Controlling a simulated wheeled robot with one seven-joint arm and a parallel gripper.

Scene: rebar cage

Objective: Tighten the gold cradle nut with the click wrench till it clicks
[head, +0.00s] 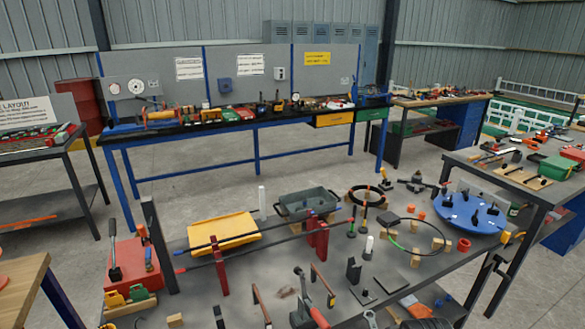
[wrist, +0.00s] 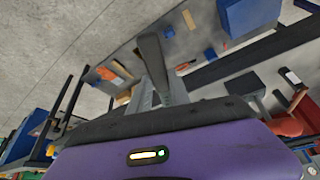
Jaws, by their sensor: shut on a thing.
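My gripper (wrist: 160,98) shows in the wrist view above its purple housing, and I do not see it in the head view. It is shut on a dark grey bar (wrist: 152,60) that points away from the housing. The bar may be the click wrench's handle, but I cannot make out a wrench head. In the head view, red uprights (head: 218,265) and (head: 317,238) on the near table carry long thin bars. I cannot pick out the gold cradle nut in either view; it is hidden or too small to tell.
The near grey table (head: 365,262) also holds a yellow tray (head: 222,232), a grey bin (head: 305,203), a black ring (head: 367,196) and a blue round plate (head: 468,213). A red box (head: 132,264) stands at its left. Concrete floor (head: 200,178) is open behind it.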

